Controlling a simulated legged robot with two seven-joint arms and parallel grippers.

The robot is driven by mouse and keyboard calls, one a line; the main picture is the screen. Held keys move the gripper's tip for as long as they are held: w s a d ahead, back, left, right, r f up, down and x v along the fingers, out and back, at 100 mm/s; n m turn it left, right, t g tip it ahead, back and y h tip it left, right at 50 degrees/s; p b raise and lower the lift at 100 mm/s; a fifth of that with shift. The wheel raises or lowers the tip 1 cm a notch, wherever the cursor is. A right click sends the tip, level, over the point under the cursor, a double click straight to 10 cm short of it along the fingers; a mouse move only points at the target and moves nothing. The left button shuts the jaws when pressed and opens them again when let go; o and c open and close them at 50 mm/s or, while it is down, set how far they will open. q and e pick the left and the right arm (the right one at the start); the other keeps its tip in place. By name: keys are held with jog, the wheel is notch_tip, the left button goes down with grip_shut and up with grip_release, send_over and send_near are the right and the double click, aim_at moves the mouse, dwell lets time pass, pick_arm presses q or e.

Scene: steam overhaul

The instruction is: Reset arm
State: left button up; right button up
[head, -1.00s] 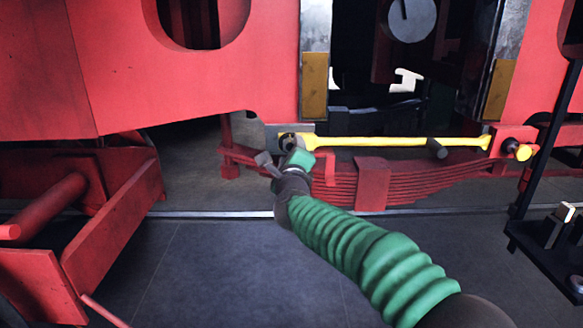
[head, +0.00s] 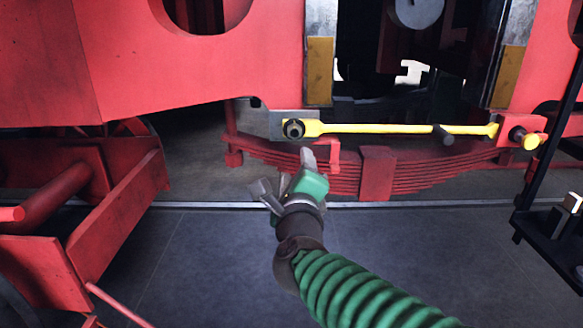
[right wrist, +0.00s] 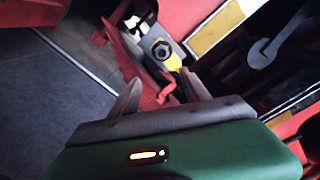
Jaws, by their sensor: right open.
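My right gripper (head: 285,178) is open and empty in the head view, low in front of the red leaf spring and apart from it. Its two grey fingers also show in the right wrist view (right wrist: 160,95). My right arm with its green ribbed sleeve runs down to the bottom right. A yellow bar (head: 385,129) lies level above the spring. Its left end sits around or against a dark nut (head: 293,129), which also shows in the right wrist view (right wrist: 163,50). My left gripper does not show.
The red leaf spring (head: 330,170) spans below the bar. Red frame plates (head: 190,70) stand above and red beams (head: 110,200) stand at the left. A black rack (head: 548,232) is at the right. The dark tiled floor (head: 210,260) is clear.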

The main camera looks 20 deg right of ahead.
jog(key=s+a+f+n+g+y, duration=0.1)
jog(key=s+f+n+g+y, duration=0.2)
jog(key=f+n, duration=0.8)
jog(key=s+a+f+n+g+y, duration=0.1)
jog(key=s+f+n+g+y, duration=0.4)
jog(key=f, duration=1)
jog(key=s+d+f+n+g+h, duration=0.35)
jog(key=s+f+n+g, duration=0.35)
jog(key=s+f+n, duration=0.65)
notch_tip(320, 180, up, 12)
jog(key=s+m+p, duration=0.2)
jog(key=p, duration=1.1)
jog(key=shift+s+d+p, duration=0.15)
jog(key=shift+d+p, duration=0.2)
jog(key=shift+p, duration=0.05)
jog(key=shift+y, duration=0.25)
